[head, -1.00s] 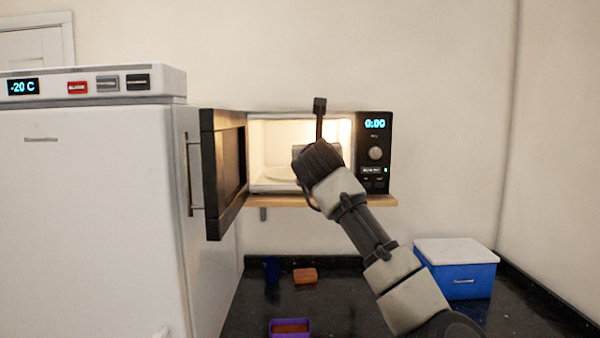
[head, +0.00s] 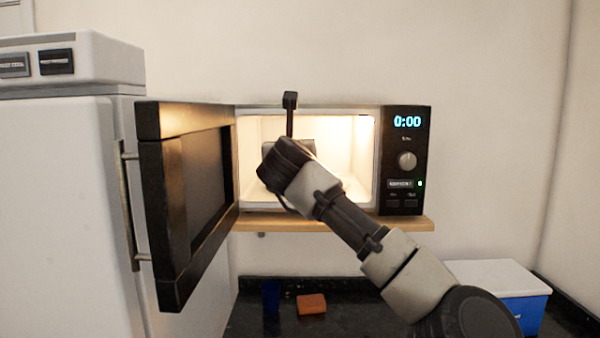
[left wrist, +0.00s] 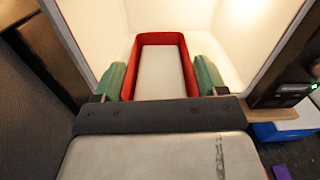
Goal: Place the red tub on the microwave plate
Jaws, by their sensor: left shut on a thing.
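The red tub (left wrist: 187,68) shows in the left wrist view between the green fingers of my left gripper (left wrist: 160,80), which is shut on it. Its inside looks white. The tub is at the mouth of the lit microwave (head: 406,165), with bright white walls around it. In the head view my left arm reaches up from the lower right, and my left gripper (head: 290,152) is in front of the opening. It hides the tub there. The microwave plate is mostly hidden behind the gripper. My right gripper is not in view.
The microwave door (head: 163,210) stands open on the left, beside the white freezer (head: 65,200). A wooden shelf (head: 410,224) carries the microwave. On the dark counter below are a dark blue item (head: 271,297), an orange block (head: 311,304) and a blue box with a white lid (head: 520,310).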

